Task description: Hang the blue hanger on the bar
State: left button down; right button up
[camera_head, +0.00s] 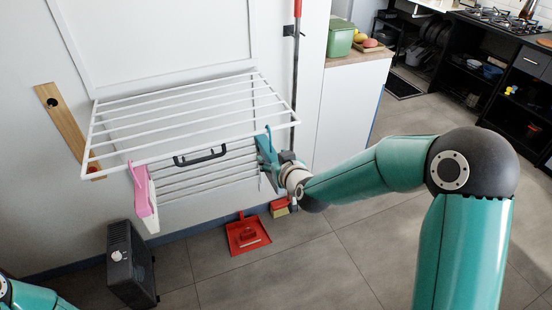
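A white drying rack (183,119) with several parallel bars is fixed to the wall. The blue hanger (267,147) is at the rack's front right corner, seen nearly edge-on, with its thin top end up at the front bar. I cannot tell whether its hook rests on the bar. My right gripper (279,166) is right against the hanger, just below and right of the rack corner. Its fingers are small and blend with the hanger, so their opening is unclear. My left gripper is out of view; only part of my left arm shows at the bottom left.
A pink hanger (142,190) hangs at the rack's front left. A black handle (200,156) is at the front bar's middle. Below are a black box (130,265) and a red dustpan (247,236). A white cabinet (350,110) stands right of the rack. Grey floor lies open in front.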

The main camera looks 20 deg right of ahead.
jog(key=v, duration=1.2)
jog(key=s+a+f+g+p, duration=0.1)
jog(key=s+f+g+p, duration=0.15)
jog(key=f, duration=0.25)
jog(key=s+a+f+g+y+p, duration=0.1)
jog(key=s+f+g+p, duration=0.15)
jog(key=f, duration=0.35)
jog(key=s+a+f+g+p, duration=0.1)
jog(key=s+f+g+p, duration=0.1)
jog(key=f+p, duration=0.25)
jog(key=s+a+f+m+g+y, duration=0.1)
jog(key=s+a+f+g, duration=0.2)
jog(key=s, duration=0.4)
jog(key=s+a+f+m+g+y, duration=0.1)
jog(key=s+a+f+g, duration=0.1)
jog(key=s+f, duration=0.3)
jog(key=shift+s+a+f+m+g+y+p, duration=0.3)
jog(key=shift+s+a+f+g+p, duration=0.15)
jog(key=shift+s, duration=0.5)
